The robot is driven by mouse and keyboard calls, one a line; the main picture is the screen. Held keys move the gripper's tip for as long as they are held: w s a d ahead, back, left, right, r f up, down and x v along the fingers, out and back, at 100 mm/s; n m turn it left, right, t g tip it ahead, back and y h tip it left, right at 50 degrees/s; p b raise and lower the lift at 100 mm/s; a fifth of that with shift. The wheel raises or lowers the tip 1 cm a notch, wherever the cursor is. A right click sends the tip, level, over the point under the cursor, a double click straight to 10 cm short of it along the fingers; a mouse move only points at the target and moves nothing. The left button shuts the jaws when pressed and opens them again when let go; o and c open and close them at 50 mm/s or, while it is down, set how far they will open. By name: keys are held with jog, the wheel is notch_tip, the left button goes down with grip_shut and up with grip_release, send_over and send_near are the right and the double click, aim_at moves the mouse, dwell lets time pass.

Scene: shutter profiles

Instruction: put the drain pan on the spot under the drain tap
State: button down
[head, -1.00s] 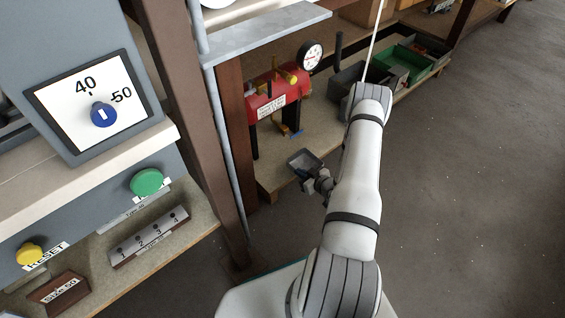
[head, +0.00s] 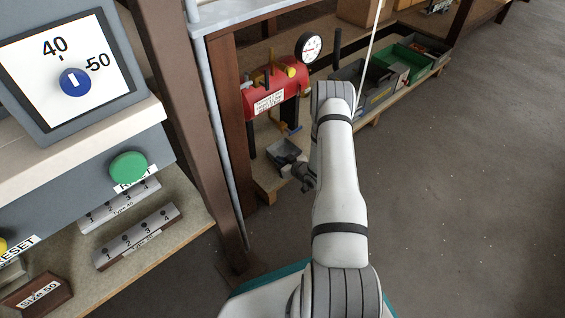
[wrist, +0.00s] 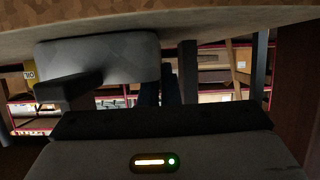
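The drain pan (head: 283,148) is a small grey open tray. In the head view it is at the front of the low wooden shelf, below the red tank (head: 270,98). A blue-handled drain tap (head: 292,128) hangs under the tank, behind and slightly right of the pan. My gripper (head: 299,168) holds the pan at its near right side. In the wrist view the pan (wrist: 105,58) shows as a grey block by the dark fingers. I cannot tell whether the pan touches the shelf. The spot under the tap is not clearly visible.
Dark tank legs (head: 252,140) stand on the shelf, and a brown post (head: 238,130) rises to the left. Grey bins (head: 375,80) and a green bin (head: 408,60) stand further right. Open floor (head: 460,180) lies to the right.

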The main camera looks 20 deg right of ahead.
jog(key=shift+r, duration=0.1)
jog(key=c, duration=1.7)
grip_release()
